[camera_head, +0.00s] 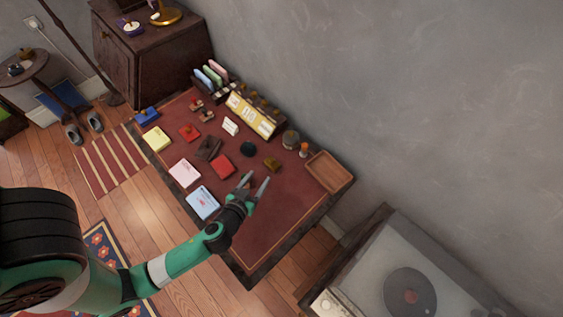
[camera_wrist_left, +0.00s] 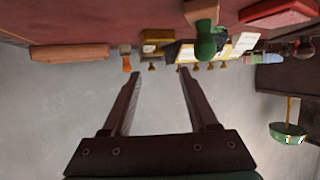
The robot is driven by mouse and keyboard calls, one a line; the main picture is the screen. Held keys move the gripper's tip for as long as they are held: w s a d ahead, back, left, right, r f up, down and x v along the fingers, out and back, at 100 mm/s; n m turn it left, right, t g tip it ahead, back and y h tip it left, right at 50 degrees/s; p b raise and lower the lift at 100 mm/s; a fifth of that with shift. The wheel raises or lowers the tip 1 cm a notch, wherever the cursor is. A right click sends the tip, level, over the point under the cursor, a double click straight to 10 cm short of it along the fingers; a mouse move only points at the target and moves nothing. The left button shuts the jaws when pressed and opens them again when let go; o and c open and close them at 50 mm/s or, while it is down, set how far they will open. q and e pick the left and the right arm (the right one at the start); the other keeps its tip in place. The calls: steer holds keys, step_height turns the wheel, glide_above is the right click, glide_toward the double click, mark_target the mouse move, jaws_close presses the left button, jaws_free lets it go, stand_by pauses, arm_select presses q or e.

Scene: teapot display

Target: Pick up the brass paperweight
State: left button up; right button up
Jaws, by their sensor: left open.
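A small brass-coloured block, which looks like the brass paperweight (camera_head: 271,164), sits on the red desk top (camera_head: 285,205) near its middle right. My left gripper (camera_head: 258,178) is open and empty, with its fingertips a little short of the block on the near side. In the left wrist view, which is upside down, the open fingers (camera_wrist_left: 160,73) point toward a brass-coloured block (camera_wrist_left: 157,36), apart from it; this is probably the same thing. My right gripper is not in view.
A dark green object (camera_head: 248,149) and a red box (camera_head: 221,167) lie left of the block. An orange bottle (camera_head: 304,150), a jar (camera_head: 290,139) and a wooden tray (camera_head: 329,172) stand behind and to the right. The desk's near right is bare.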

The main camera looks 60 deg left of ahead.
mark_target(272, 161)
arm_select(q)
steer(key=shift+w+f, duration=0.2)
steer(key=shift+w, duration=0.05)
steer(key=x, duration=0.6)
steer(key=shift+w, duration=0.1)
steer(key=x, duration=0.5)
steer(key=shift+a+r, duration=0.1)
steer(key=shift+a, duration=0.05)
jaws_close()
stand_by(0.8)
